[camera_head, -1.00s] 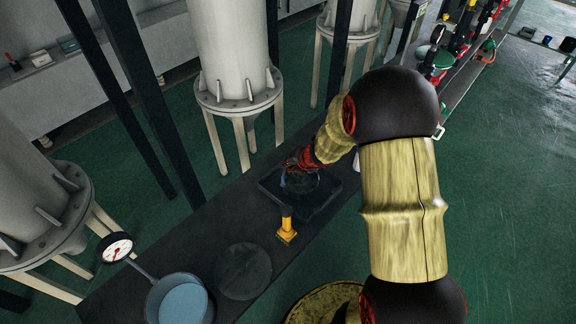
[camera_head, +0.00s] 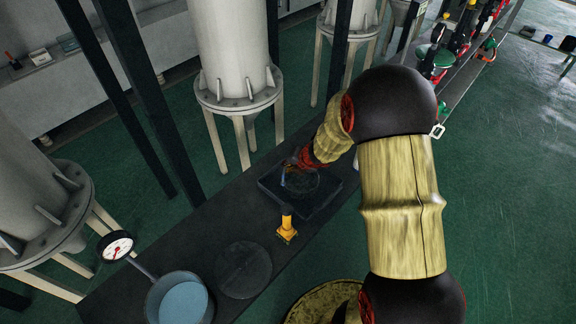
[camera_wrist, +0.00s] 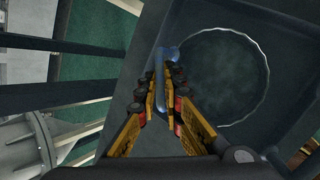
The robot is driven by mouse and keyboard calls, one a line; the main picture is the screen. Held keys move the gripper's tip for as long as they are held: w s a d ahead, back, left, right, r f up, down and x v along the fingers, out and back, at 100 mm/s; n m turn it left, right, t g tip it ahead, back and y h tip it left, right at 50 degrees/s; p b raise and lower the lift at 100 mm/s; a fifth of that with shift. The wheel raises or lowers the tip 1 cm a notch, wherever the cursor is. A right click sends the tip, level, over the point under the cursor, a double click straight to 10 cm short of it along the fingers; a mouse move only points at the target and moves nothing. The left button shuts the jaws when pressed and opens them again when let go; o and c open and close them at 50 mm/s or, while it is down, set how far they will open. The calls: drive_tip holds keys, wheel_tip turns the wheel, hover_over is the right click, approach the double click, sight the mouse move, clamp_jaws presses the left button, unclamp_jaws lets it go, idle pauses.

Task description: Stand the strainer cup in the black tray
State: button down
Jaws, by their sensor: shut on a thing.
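The black tray (camera_head: 325,208) lies on the dark bench, below my gripper in the head view. Its wall also shows in the wrist view (camera_wrist: 285,110). The strainer cup (camera_wrist: 225,75) shows in the wrist view as a round pale rim with a dark inside and a blue handle at its left. My gripper (camera_wrist: 161,80) is shut on that blue handle. The cup appears upright within the tray's outline. I cannot tell whether its base touches the tray floor. In the head view my gripper (camera_head: 298,168) partly hides the cup.
A yellow fitting (camera_head: 287,228) stands on the bench in front of the tray. Dark posts (camera_head: 150,130) and a grey tank (camera_head: 232,60) stand behind the bench.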

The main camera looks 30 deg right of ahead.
drive_tip(key=shift+f+b, duration=0.35)
drive_tip(key=shift+f, duration=0.05)
drive_tip(key=c, duration=1.8)
unclamp_jaws()
drive_tip(key=shift+c, duration=0.2)
drive_tip(key=v, duration=1.2)
drive_tip(key=shift+r, duration=0.1)
